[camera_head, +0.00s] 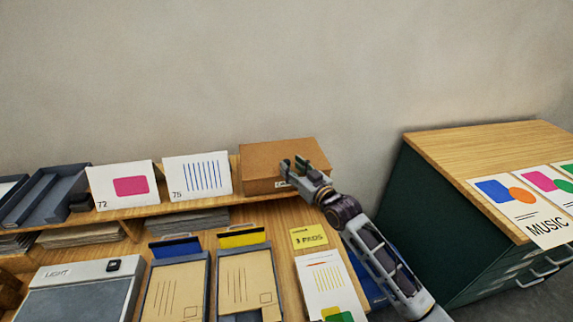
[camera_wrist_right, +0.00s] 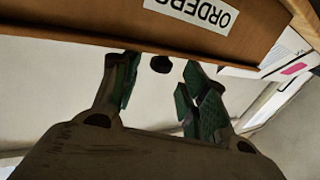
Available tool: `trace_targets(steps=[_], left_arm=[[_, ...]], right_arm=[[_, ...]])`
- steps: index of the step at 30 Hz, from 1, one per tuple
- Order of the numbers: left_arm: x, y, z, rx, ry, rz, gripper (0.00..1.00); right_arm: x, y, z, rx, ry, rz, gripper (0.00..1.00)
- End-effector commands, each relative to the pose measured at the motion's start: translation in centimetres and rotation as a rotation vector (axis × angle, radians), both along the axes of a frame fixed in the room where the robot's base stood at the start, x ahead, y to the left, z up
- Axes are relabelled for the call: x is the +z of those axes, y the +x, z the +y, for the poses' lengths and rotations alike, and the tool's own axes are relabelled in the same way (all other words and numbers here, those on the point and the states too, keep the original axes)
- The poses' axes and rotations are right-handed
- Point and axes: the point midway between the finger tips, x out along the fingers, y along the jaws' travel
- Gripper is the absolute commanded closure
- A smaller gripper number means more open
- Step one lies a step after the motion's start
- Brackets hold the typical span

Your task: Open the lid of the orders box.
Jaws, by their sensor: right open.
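The orders box (camera_head: 265,156) is a brown box on the wooden shelf against the wall, with its lid down. In the right wrist view its front (camera_wrist_right: 90,32) fills the top, with a white ORDERS label (camera_wrist_right: 192,10) upside down. My right gripper (camera_head: 292,166) is at the box's front right side, fingers towards it. Whether the fingers touch the box I cannot tell. My left gripper is out of view.
Cards 72 (camera_head: 122,188) and 75 (camera_head: 196,178) stand left of the box on the shelf. A yellow 3 PADS sign (camera_head: 308,237) and envelope trays (camera_head: 211,290) lie below. A green cabinet (camera_head: 425,220) stands right. The wall above is bare.

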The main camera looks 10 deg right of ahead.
Motion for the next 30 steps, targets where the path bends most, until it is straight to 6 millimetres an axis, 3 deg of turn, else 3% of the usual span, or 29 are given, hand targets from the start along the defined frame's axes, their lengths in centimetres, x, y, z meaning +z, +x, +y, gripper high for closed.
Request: trace_targets(steps=[15, 24, 30], left_arm=[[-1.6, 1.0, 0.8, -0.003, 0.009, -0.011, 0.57], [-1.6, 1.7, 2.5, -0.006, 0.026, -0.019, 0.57], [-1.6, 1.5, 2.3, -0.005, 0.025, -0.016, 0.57]], right_arm=[[-0.1, 3.2, 1.3, 0.0, 0.001, 0.0, 0.57], [0.0, 3.7, 1.5, 0.0, 0.0, 0.0, 0.57], [0.0, 3.6, 1.5, 0.0, 0.0, 0.0, 0.58]])
